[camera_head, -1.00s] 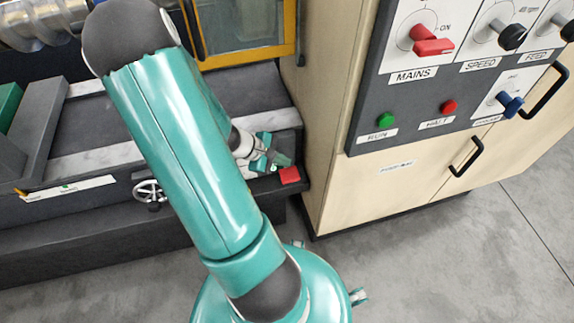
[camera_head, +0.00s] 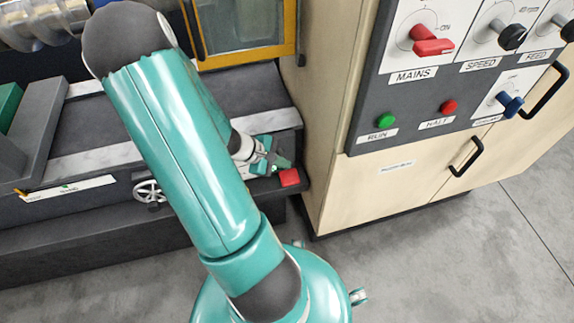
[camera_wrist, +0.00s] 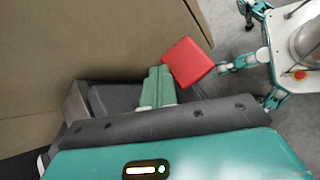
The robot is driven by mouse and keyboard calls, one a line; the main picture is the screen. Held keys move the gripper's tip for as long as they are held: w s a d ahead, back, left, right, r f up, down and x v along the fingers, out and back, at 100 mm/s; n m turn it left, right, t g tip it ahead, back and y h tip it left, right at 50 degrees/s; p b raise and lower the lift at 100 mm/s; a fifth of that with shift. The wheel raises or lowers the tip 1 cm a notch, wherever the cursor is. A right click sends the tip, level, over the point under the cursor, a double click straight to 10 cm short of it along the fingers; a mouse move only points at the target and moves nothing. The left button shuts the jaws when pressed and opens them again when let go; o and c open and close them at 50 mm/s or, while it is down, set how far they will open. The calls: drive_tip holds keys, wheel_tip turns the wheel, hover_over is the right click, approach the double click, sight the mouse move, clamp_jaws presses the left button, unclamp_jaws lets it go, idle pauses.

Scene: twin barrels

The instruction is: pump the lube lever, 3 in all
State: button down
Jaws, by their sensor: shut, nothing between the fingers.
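A red block (camera_head: 289,177), which looks like the lube lever's grip, sits at the right front end of the dark machine bed. It shows as a red square in the wrist view (camera_wrist: 189,62). Its link to a lever arm cannot be made out. My gripper (camera_head: 281,163) is just behind and beside the red block in the head view. In the wrist view its green fingers (camera_wrist: 157,88) are together with nothing between them, close to the block's edge. Whether they touch it I cannot tell.
A wooden cabinet (camera_head: 320,130) stands close to the right of my gripper. Its panel has a red MAINS switch (camera_head: 432,46), knobs and buttons. A handwheel (camera_head: 149,191) is on the bed front to the left. Grey floor (camera_head: 450,260) is open in front.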

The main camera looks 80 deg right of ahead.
drive_tip(key=shift+s+a+f, duration=0.1)
drive_tip(key=shift+f, duration=0.45)
idle(0.9)
drive_tip(key=shift+d+r, duration=0.15)
drive_tip(key=shift+r, duration=0.8)
drive_tip(key=shift+d+r, duration=0.1)
drive_tip(key=shift+r, duration=0.85)
drive_tip(key=shift+w+d+r, duration=0.15)
drive_tip(key=shift+w+r, duration=0.05)
drive_tip(key=shift+r, duration=1.05)
drive_tip(key=shift+w+d+r, duration=0.15)
drive_tip(key=shift+r, duration=1.05)
drive_tip(key=shift+w, duration=0.1)
